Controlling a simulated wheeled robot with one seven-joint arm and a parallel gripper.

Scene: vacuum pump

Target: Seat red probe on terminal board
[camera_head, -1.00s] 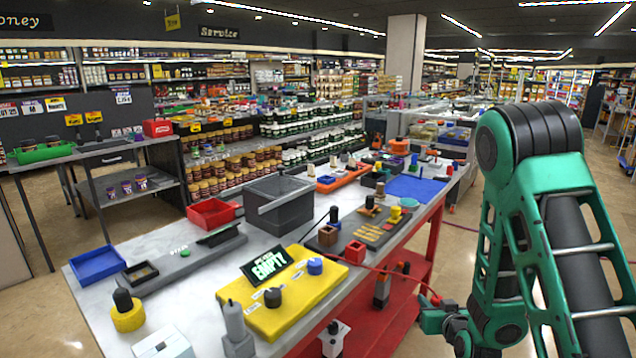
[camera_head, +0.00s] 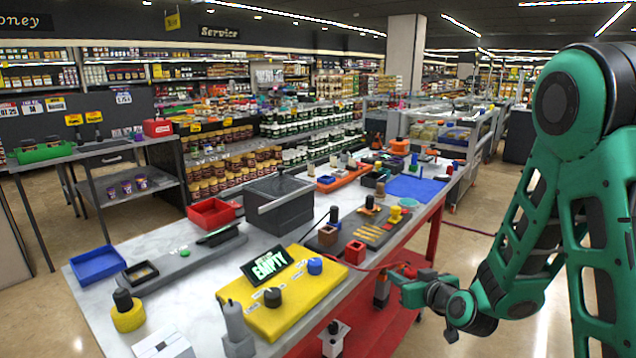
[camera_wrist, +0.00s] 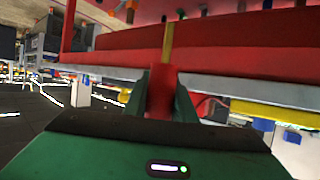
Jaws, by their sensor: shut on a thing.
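My gripper (camera_head: 396,277) is at the right front side of the workbench, beside its edge. In the wrist view my gripper (camera_wrist: 165,98) is shut on the red probe (camera_wrist: 163,85), whose thin yellowish tip points up and away. In the head view the red probe (camera_head: 408,269) is small and partly hidden by the fingers. A thin red cable (camera_head: 365,268) runs from the bench side to it. A dark grey board with brass strips (camera_head: 372,232), probably the terminal board, lies on the bench behind and left of my gripper. The probe is apart from it.
A red block with a hole (camera_head: 355,252) and a brown block (camera_head: 327,236) stand near the board. A grey lidded box (camera_head: 280,205) stands behind. A red lower shelf (camera_head: 390,318) is under the bench.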

